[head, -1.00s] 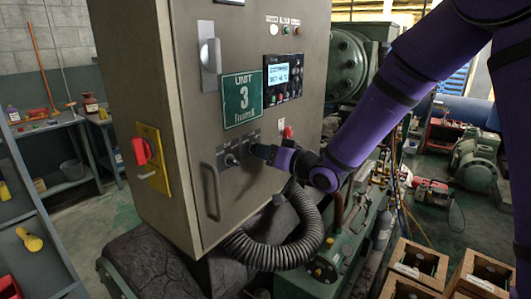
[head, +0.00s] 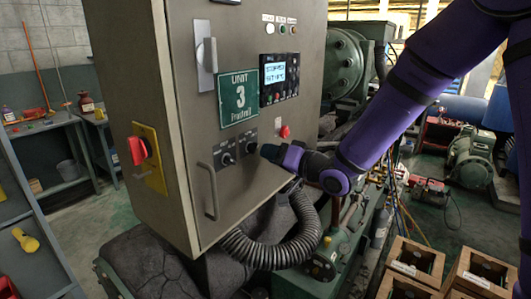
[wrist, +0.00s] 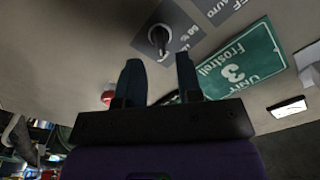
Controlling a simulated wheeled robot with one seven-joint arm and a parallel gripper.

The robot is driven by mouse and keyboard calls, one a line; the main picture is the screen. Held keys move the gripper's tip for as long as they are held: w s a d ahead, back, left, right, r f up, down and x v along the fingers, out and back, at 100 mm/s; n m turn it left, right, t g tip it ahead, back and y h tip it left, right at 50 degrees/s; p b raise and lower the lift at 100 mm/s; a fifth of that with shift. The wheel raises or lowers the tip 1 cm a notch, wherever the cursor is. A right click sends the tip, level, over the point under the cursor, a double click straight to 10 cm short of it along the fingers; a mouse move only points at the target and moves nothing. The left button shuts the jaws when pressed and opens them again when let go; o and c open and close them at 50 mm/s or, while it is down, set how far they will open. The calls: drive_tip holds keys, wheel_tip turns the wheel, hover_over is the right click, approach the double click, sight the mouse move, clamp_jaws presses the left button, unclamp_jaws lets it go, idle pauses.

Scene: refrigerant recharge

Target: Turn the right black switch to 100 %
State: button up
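The right black switch (head: 251,147) is on the grey cabinet door, below the green UNIT 3 sign. The left black switch (head: 227,158) is beside it. In the wrist view the right switch (wrist: 160,38) is a round black knob on a dark label plate with percent markings, just beyond my fingertips. Its exact setting is too small to read. My gripper (head: 266,151) is just right of the switch in the head view. In the wrist view my gripper (wrist: 158,70) has its two dark fingers spread apart, with nothing between them and a gap to the knob.
A red button (head: 284,131) and a display panel (head: 280,78) are above my gripper on the door. A door handle (head: 209,190) is at the lower left. A ribbed hose (head: 275,248) curves below my wrist. A red-and-yellow switch (head: 142,151) is on the cabinet side.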

drive_tip(key=v, duration=0.6)
idle(0.3)
drive_tip(key=s+d+r+m+h, duration=0.1)
drive_tip(key=s+d+r+h, duration=0.25)
drive_tip(key=d+h, duration=0.35)
drive_tip(key=s+d+r+h, duration=0.2)
drive_tip(key=d+r+h, duration=0.2)
drive_tip(key=d+h, duration=0.3)
drive_tip(key=s+d+r+g, duration=0.1)
drive_tip(key=s+d+g, duration=0.2)
drive_tip(key=s, duration=0.8)
drive_tip(key=s+d+r+m+g, duration=0.1)
drive_tip(key=s+d, duration=0.3)
drive_tip(key=s, duration=0.8)
drive_tip(key=shift+d+g, duration=0.2)
drive_tip(key=shift+g, duration=0.7)
